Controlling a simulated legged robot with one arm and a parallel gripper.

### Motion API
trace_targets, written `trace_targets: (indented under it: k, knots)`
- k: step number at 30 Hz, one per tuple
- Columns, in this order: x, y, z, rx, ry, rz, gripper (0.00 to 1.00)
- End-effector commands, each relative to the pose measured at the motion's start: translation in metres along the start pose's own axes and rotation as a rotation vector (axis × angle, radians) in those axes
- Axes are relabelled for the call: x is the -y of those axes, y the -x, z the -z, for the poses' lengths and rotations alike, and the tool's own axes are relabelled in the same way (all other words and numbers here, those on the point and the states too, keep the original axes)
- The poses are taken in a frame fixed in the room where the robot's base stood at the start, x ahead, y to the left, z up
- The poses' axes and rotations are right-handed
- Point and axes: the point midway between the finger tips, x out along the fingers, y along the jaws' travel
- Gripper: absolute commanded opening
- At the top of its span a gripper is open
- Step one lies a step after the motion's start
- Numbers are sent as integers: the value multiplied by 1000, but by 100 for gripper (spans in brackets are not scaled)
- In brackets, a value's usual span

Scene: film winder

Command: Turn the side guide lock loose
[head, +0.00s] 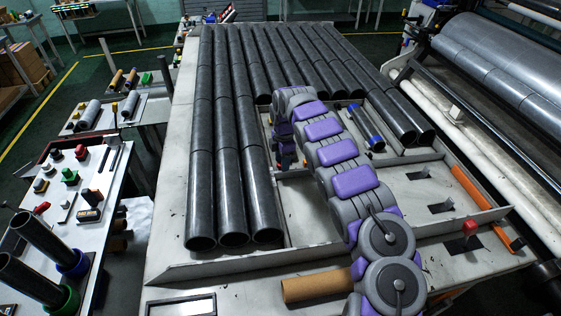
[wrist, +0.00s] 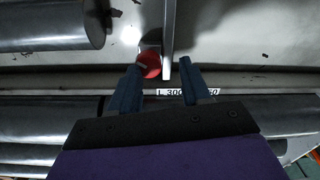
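A round red knob (wrist: 149,65) shows in the wrist view, likely the side guide lock. It sits against the left side of a thin upright metal plate (wrist: 168,38). My gripper (wrist: 160,65) is open, its two blue fingers apart. The knob is just beyond the left fingertip, which overlaps its lower left edge; the plate's end lies between the fingers. I cannot tell whether the finger touches the knob. In the head view my purple and grey arm reaches over the table, and its far end hides the gripper's work area. Another red knob (head: 470,228) stands on the table's right side.
Rows of dark rollers (head: 228,140) fill the table's left and far parts. A blue-ended roller (head: 367,128) lies right of my arm. An orange bar (head: 480,200) lies near the right edge. A side bench (head: 95,200) stands left. A printed label (wrist: 188,92) shows below the plate.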

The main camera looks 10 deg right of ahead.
Motion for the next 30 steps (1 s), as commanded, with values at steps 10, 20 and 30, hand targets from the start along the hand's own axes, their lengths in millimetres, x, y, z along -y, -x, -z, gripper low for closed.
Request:
trace_targets:
  k: [10,20,30]
  knots:
    - [13,98,10,22,0,-45,44]
    - [17,161,15,24,2,-60,44]
    - [20,176,12,22,0,-62,44]
